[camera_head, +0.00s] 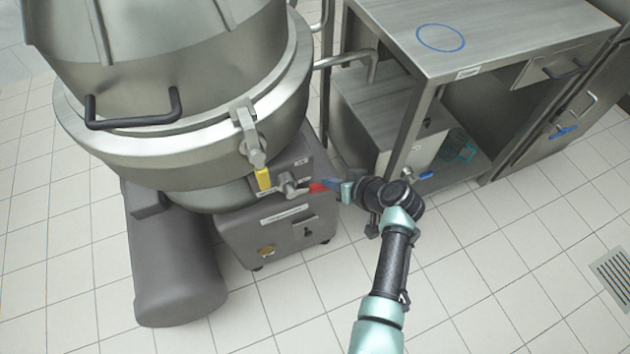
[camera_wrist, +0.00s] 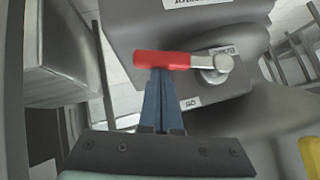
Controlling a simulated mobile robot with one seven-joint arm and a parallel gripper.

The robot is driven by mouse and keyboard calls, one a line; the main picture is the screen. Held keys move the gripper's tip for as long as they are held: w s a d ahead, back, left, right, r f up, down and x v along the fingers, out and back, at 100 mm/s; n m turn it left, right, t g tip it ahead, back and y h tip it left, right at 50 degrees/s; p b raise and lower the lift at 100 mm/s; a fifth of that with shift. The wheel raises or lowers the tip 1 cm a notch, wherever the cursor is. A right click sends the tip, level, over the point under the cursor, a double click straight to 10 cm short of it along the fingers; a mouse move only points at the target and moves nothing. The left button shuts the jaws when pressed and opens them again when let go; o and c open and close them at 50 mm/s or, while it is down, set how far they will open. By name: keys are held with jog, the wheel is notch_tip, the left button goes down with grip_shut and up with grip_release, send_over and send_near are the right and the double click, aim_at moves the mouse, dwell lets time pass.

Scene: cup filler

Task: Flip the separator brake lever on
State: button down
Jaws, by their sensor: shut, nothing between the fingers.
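The separator is a large steel bowl machine on a dark grey base. Its brake lever has a red handle (camera_head: 320,187) on a round metal pivot (camera_head: 290,189) at the base's front, below the bowl. In the wrist view the red handle (camera_wrist: 162,60) lies level, pointing left from the pivot (camera_wrist: 214,68), with small labels above and below the pivot; the lower one seems to read OFF. My gripper (camera_head: 324,185) is shut and empty. In the wrist view its blue fingertips (camera_wrist: 160,76) meet at the handle's edge; whether they touch it I cannot tell.
A yellow handle (camera_head: 263,179) hangs from the bowl's clamp close to the lever. A steel table (camera_head: 440,70) with a box beneath stands right of the separator. A floor drain (camera_head: 612,270) lies at far right. The tiled floor in front is clear.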

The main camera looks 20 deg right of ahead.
notch_tip(320, 180, down, 2)
jog(key=shift+f+m+y+b, duration=0.15)
jog(key=shift+m+y+b, duration=0.25)
jog(key=shift+b, duration=0.85)
jog(key=shift+s+a+f, duration=0.1)
jog(key=shift+f, duration=0.05)
